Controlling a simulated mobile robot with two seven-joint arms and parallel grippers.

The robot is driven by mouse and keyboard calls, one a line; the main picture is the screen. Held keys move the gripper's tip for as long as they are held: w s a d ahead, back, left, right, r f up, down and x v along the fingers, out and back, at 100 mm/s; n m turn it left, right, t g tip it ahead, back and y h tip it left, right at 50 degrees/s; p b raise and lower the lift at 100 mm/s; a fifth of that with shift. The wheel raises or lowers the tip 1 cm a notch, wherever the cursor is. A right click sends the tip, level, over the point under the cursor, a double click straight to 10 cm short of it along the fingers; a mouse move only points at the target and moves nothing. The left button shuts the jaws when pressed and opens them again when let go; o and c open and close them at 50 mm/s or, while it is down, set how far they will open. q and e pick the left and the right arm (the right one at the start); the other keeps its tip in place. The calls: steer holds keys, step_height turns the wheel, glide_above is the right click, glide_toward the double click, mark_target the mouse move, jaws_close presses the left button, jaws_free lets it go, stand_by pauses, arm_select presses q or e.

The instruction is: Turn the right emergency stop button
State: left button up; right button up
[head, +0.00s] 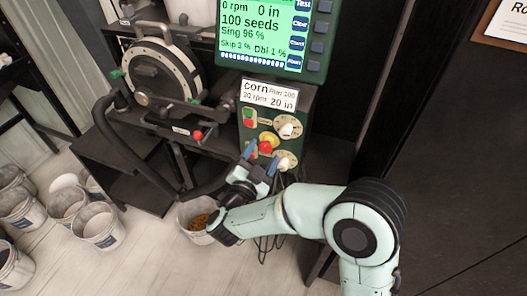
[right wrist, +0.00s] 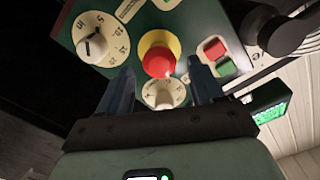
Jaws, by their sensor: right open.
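The right emergency stop button (head: 266,147) is a red mushroom head on a yellow base, on the front of the green control box (head: 303,105). In the right wrist view, the red button (right wrist: 158,62) appears between the finger ends, in front of its yellow base. My right gripper (head: 261,158) is open, with its two blue-grey fingers pointing at the panel just below the button. In the right wrist view, the fingers (right wrist: 161,74) stand apart on either side of the button; I cannot tell whether they touch it. My left gripper is not in view.
White dials (head: 289,128) sit close to the button, as do a green and red switch pair (head: 249,117). Another red knob (head: 197,135) is on the machine at left. A green display (head: 265,32) is above. Several buckets (head: 98,226) stand on the floor.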

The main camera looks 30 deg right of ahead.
arm_select(q)
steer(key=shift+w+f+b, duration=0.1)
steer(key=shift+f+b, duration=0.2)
steer(key=shift+b, duration=0.05)
arm_select(e)
steer(key=v, duration=1.1)
steer(key=shift+s+a, duration=0.25)
steer(key=shift+s, duration=0.05)
